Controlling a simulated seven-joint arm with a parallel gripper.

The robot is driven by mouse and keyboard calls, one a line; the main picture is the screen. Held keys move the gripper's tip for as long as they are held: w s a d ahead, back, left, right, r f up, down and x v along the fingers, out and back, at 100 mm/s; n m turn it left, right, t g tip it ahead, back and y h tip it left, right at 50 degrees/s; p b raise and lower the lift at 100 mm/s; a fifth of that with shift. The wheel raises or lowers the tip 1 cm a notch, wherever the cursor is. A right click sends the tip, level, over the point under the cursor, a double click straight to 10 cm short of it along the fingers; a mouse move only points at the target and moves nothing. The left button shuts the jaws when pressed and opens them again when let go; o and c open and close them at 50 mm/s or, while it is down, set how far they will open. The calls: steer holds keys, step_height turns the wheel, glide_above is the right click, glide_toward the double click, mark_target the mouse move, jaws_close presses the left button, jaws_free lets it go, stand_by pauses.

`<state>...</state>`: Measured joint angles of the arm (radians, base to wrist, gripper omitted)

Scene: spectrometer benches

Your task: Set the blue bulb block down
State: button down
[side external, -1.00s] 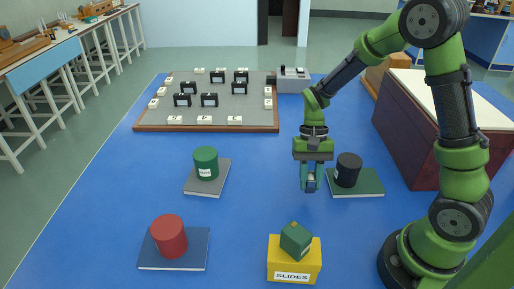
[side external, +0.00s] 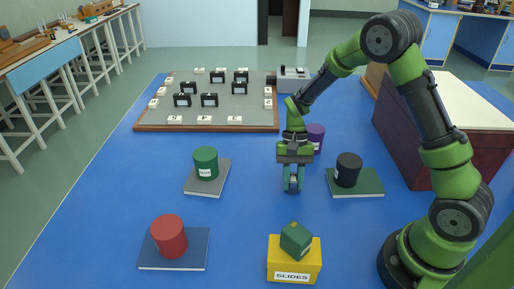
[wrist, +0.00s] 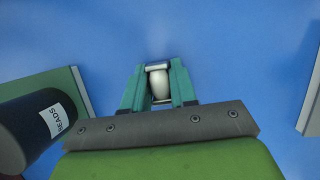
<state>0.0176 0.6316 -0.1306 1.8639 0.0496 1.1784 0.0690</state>
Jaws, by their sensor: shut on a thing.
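My gripper (side external: 293,188) points straight down over the blue mat, between the green and black cylinders. It is shut on the blue bulb block, whose pale rounded bulb (wrist: 160,84) shows between the fingers in the wrist view. The fingers cover most of the block, so little of its blue shows. The block is low over the bare mat; I cannot tell whether it touches.
A black cylinder (side external: 348,169) stands on a green plate (side external: 362,190) to the right, a green one (side external: 205,163) on a grey plate to the left. A purple cylinder (side external: 316,138) is behind my gripper. A yellow SLIDES box (side external: 294,262) stands in front.

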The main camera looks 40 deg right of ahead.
steer(key=c, duration=0.9)
jaws_free()
steer(key=v, duration=1.2)
steer(key=s+a+r+n+t, duration=0.2)
steer(key=s+a+r+t, duration=0.1)
steer(key=s+r+t, duration=0.2)
steer(key=s+a+r+n+t+h, duration=0.1)
steer(key=s+a+r+n+t, duration=0.2)
steer(key=s, duration=0.7)
steer(key=shift+s+r+t, duration=0.25)
steer(key=shift+r+t, duration=0.95)
steer(key=shift+r, duration=1.15)
steer(key=shift+a, duration=0.1)
